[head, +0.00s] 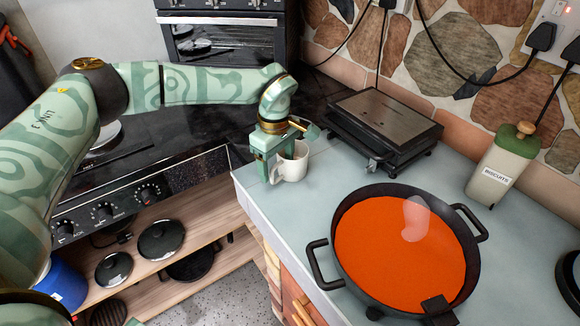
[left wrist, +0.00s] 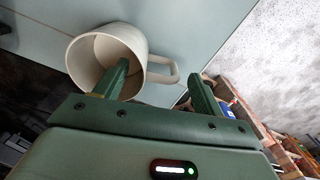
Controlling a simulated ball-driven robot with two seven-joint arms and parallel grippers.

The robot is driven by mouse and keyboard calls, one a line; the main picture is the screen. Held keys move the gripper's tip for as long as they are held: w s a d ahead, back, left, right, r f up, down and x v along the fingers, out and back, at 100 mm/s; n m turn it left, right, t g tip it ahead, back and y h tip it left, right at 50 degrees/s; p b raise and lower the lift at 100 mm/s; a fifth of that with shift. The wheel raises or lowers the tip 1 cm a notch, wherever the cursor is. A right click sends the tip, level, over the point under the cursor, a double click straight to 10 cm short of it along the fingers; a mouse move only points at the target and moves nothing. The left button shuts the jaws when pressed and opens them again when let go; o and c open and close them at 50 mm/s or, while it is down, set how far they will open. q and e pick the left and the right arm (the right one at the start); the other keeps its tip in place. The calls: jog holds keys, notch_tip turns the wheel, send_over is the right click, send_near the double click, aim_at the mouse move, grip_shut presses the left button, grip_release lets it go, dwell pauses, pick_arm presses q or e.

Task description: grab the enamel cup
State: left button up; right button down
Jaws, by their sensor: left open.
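The cream enamel cup (head: 293,166) stands on the pale worktop (head: 318,188) near its left edge, partly hidden behind my left gripper (head: 274,167) in the head view. The left wrist view shows the cup (left wrist: 90,52) with its open mouth toward the camera and its looped handle to the right. My left gripper (left wrist: 163,88) is open there. One finger overlaps the cup's mouth and seems to reach inside it; the other finger is outside, beside the handle. The cup's wall and handle side lie between the fingers. My right gripper is not in view.
A wide black pan (head: 340,272) with orange contents stands right of the cup. A closed black grill (head: 384,120) is behind it.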

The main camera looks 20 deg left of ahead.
aim_at(278, 179)
pick_arm(q)
notch_tip(278, 179, down, 3)
jog(key=shift+f, duration=0.15)
jog(key=c, duration=1.3)
jog(key=shift+r, duration=0.25)
